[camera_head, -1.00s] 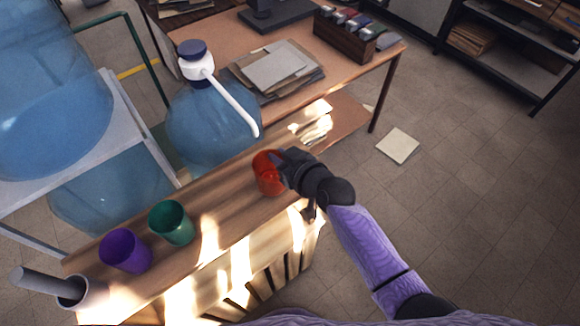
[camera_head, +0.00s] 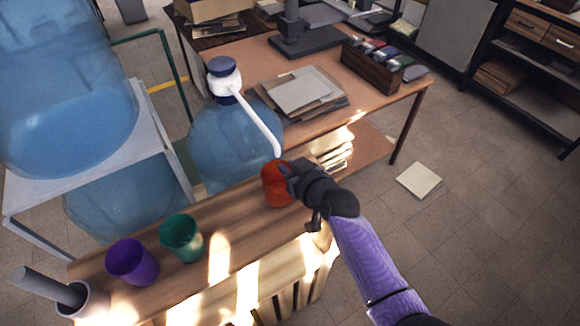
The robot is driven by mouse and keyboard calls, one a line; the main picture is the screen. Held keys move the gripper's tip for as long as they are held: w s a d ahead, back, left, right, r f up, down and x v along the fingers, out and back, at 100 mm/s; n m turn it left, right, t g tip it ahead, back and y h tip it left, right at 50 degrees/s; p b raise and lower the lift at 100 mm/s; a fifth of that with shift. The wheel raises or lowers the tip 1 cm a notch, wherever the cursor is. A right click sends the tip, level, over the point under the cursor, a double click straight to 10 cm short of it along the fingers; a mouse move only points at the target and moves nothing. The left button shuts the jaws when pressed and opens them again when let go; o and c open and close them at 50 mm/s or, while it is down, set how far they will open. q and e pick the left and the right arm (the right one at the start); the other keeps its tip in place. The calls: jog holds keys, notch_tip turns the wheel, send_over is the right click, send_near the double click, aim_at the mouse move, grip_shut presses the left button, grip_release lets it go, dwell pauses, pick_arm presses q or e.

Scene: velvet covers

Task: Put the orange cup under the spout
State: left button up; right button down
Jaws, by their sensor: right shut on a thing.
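The orange cup (camera_head: 275,186) is upright at the right end of the wooden counter (camera_head: 232,214). My right gripper (camera_head: 291,180) is shut on its right side, with the fingers partly hidden. The white spout (camera_head: 262,126) curves down from a pump with a blue cap on a large blue water bottle (camera_head: 232,146). The spout's tip ends just above the far rim of the cup in this view; I cannot tell whether it is exactly over the opening. My left gripper is not in view.
A green cup (camera_head: 182,240) and a purple cup (camera_head: 132,262) stand to the left on the counter, near a pale holder (camera_head: 90,302). Large bottles on a white rack (camera_head: 95,165) fill the left. A desk with papers (camera_head: 300,92) stands behind.

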jog(key=shift+f, duration=0.2)
jog(key=shift+f+b, duration=0.2)
jog(key=shift+b, duration=0.1)
jog(key=c, duration=0.8)
grip_release()
jog(key=shift+o, duration=1.3)
